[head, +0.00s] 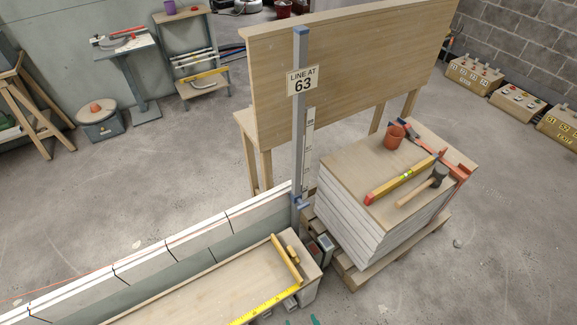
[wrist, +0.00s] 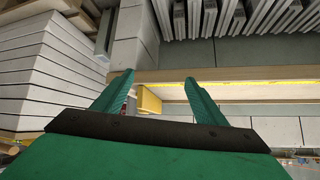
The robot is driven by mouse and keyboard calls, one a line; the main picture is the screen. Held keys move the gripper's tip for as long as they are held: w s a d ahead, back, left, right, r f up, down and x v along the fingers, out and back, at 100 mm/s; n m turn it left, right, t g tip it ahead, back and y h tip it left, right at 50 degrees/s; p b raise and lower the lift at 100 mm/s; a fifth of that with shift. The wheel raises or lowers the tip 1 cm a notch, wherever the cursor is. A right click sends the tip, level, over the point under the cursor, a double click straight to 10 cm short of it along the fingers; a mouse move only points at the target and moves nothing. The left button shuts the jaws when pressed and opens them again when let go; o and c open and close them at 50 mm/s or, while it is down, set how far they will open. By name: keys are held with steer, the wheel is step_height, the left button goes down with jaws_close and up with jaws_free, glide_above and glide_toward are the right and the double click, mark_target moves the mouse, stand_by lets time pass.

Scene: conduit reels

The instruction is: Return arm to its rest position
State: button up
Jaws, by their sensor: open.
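My gripper (wrist: 157,82) shows in the wrist view with its two green fingers spread apart. Nothing is between the fingertips. Beyond them is a wooden ledge (wrist: 240,93) with a yellow strip along it, and a yellow block (wrist: 149,101) shows near the left fingertip. In the head view the arm is almost wholly out of sight; only small green bits show at the bottom edge, and I cannot tell what they are.
A low block wall (head: 170,250) and a plank (head: 190,297) with a yellow tape (head: 268,305) lie front left. A post (head: 301,120) with a "LINE AT 63" sign stands mid-view. A board stack (head: 345,215) carries tools.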

steer(key=s+r+m+t+h, duration=0.1)
steer(key=s+r+m+h, duration=0.15)
steer(key=s+r, duration=0.85)
steer(key=s+a+r+t, duration=0.1)
steer(key=a+r+t, duration=0.1)
steer(key=r, duration=1.1)
steer(key=s+a+r+t, duration=0.1)
steer(key=a+r+t, duration=0.2)
steer(key=r, duration=1)
steer(key=shift+s+r, duration=0.3)
steer(key=shift+r, duration=0.05)
